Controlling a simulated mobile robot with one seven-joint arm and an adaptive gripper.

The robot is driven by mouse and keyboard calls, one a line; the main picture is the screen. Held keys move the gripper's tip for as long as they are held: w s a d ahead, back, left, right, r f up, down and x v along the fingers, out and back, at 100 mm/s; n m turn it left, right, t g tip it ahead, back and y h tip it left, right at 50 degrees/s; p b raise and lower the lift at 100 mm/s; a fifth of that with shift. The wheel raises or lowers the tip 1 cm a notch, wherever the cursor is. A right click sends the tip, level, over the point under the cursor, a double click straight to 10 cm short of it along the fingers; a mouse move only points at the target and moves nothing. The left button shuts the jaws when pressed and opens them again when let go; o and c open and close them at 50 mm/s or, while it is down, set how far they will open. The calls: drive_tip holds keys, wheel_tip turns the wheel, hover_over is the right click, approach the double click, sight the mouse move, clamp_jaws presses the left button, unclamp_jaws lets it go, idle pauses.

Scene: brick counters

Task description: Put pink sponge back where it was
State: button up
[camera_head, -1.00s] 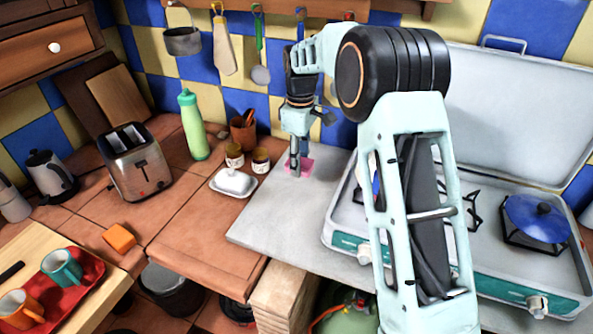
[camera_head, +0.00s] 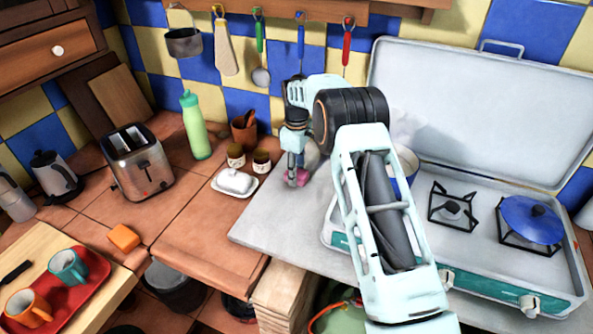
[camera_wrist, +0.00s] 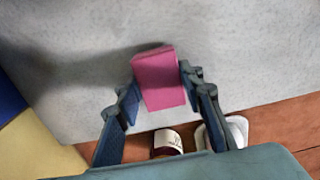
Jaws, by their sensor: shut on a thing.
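The pink sponge (camera_wrist: 160,80) is a pink block between the two fingertips of my gripper (camera_wrist: 158,92) in the wrist view, and my gripper is shut on it. In the head view, my gripper (camera_head: 293,180) points down over the light grey counter slab (camera_head: 270,232). A bit of the pink sponge (camera_head: 302,177) shows beside the fingers there, and the rest is hidden by them. The sponge is close to the slab, with a shadow beside it in the wrist view. I cannot tell whether it touches the slab.
Left of the slab are a white butter dish (camera_head: 235,182), two small jars (camera_head: 236,156), a green bottle (camera_head: 195,125) and a toaster (camera_head: 138,160). An orange block (camera_head: 123,238) lies on the tiles. The slab's front is clear.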

drive_tip(key=shift+f, duration=0.2)
drive_tip(key=o, duration=1)
drive_tip(key=shift+r, duration=0.1)
wheel_tip(320, 180, up, 12)
drive_tip(key=shift+r+b, duration=0.1)
drive_tip(key=shift+b, duration=0.55)
drive_tip(key=shift+r, duration=0.1)
